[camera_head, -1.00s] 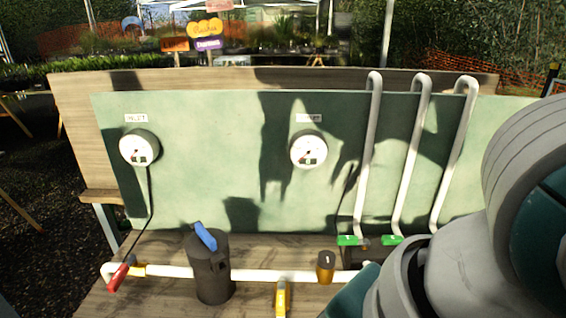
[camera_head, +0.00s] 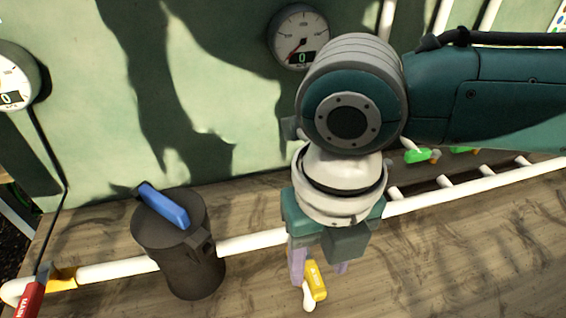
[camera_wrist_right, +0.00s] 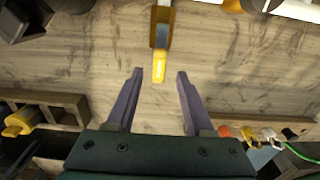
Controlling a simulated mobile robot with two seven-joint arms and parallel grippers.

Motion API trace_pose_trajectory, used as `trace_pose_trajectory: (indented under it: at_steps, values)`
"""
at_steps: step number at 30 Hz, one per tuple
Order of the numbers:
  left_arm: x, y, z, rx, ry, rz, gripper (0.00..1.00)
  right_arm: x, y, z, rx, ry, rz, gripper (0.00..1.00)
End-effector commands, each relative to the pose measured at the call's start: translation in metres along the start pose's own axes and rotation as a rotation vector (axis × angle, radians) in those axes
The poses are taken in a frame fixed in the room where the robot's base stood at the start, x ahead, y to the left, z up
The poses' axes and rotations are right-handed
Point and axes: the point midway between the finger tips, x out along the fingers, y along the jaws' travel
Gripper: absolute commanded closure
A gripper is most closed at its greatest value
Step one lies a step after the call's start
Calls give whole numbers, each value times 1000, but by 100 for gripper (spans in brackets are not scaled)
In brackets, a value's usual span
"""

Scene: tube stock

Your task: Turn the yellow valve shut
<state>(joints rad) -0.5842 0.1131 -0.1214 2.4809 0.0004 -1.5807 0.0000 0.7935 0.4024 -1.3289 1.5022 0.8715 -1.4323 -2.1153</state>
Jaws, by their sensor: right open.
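The yellow valve handle (camera_head: 317,280) sits at the front of the bench, beside a short white pipe stub. It also shows in the right wrist view (camera_wrist_right: 158,68), long and narrow, pointing toward my gripper. My right gripper (camera_head: 320,275) points down at the valve from above, its two purple fingers spread on either side of the handle in the picture. In the wrist view the open right gripper (camera_wrist_right: 160,72) has the handle's near end between its fingertips; I cannot tell the height gap. Nothing is held. My left gripper is out of view.
A dark canister (camera_head: 180,255) with a blue lever (camera_head: 165,205) stands left of the gripper. A white pipe (camera_head: 250,242) runs across the bench. A red handle (camera_head: 32,298) is at far left. Green valves (camera_head: 418,156) and a gauge (camera_head: 298,38) are behind.

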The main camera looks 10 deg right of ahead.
Motion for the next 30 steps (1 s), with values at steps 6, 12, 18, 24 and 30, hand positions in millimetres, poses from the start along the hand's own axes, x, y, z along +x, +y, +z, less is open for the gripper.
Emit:
trace_pose_trajectory:
  at_steps: [6,12,18,24,30]
  values:
    - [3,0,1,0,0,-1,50,23,0,0,0,0,0,48]
    - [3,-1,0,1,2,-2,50,26,0,0,-1,-1,1,48]
    - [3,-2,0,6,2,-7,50,26,1,0,0,-1,1,59]
    - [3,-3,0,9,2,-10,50,25,0,0,0,-1,1,81]
    - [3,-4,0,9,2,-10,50,25,0,0,0,-1,1,100]
